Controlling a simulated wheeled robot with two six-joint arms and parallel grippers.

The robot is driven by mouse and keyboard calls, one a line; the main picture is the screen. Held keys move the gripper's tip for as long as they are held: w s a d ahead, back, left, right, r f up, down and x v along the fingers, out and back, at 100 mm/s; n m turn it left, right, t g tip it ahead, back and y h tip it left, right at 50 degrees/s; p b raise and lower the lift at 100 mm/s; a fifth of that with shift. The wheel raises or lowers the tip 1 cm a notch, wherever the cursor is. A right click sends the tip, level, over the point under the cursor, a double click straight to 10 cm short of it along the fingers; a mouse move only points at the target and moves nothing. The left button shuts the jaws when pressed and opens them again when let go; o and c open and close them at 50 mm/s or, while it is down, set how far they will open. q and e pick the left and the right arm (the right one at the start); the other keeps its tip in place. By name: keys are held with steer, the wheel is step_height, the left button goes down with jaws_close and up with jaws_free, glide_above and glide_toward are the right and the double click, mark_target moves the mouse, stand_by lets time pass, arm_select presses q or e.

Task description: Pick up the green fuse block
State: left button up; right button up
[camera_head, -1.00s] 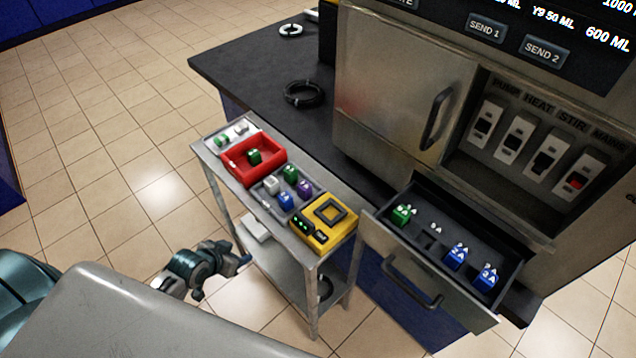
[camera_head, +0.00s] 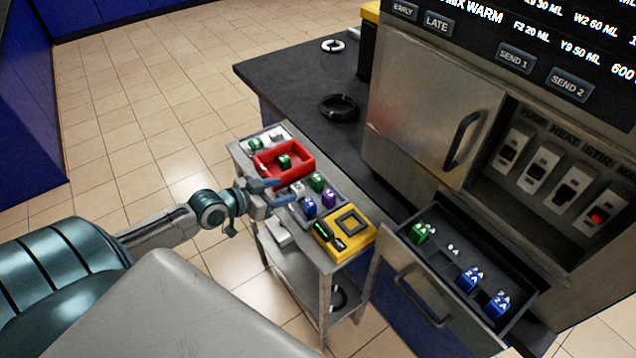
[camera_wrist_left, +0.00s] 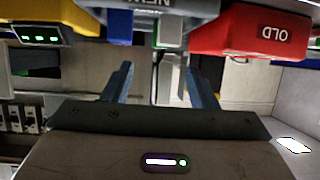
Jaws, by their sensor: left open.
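Several green fuse blocks show in the head view: one (camera_head: 284,161) in the red tray (camera_head: 312,158), one (camera_head: 317,182) in the grey tray beside it, and one (camera_head: 419,233) in the open drawer (camera_head: 440,262). My left gripper (camera_head: 275,192) is open and empty at the near long side of the cart, beside the red and grey trays. Its fingers also show in the left wrist view (camera_wrist_left: 162,85), apart with nothing between them. There the red tray (camera_wrist_left: 262,30) reads OLD upside down, and the grey tray (camera_wrist_left: 158,15) reads NEW. My right gripper is not in view.
The grey tray also holds blue, purple and white blocks. A yellow device (camera_head: 345,232) with green lights stands at the cart's near end. Blue blocks (camera_head: 470,278) lie in the drawer. A black ring (camera_head: 338,107) lies on the dark counter. Floor is free left of the cart.

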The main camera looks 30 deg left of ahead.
mark_target(313, 180)
arm_select(q)
steer(key=shift+w, duration=0.3)
steer(key=x, duration=0.5)
steer(key=shift+w+r, duration=0.1)
steer(key=shift+w, duration=0.15)
steer(key=p+x, duration=0.1)
steer(key=x, duration=0.3)
steer(key=shift+w+r, duration=0.15)
steer(key=shift+r, duration=0.05)
steer(key=shift+w+d+f+p, duration=0.2)
steer(key=shift+w+f+p, duration=0.05)
steer(key=shift+w+p, duration=0.05)
steer(key=shift+s, duration=0.1)
steer(key=c, duration=1.1)
